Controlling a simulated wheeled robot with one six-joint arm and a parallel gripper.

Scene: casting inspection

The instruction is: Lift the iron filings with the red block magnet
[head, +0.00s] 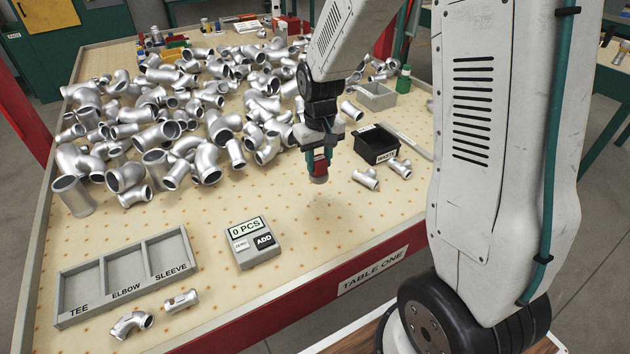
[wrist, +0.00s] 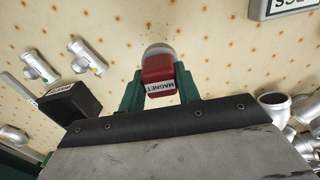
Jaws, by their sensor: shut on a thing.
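My gripper (head: 319,160) is shut on the red block magnet (wrist: 158,73), whose white label reads MAGNET. The magnet sits between the two green fingers in the wrist view. A pale grey rounded end (wrist: 159,50) shows at its far side. No filings show clearly on the magnet.
A black bin (head: 377,146) stands right of the gripper, with two small fittings (head: 366,179) in front. A large heap of silver pipe fittings (head: 160,130) covers the left and back. A counter box (head: 252,243) reads 0 PCS. A sorting tray (head: 83,283) is front left.

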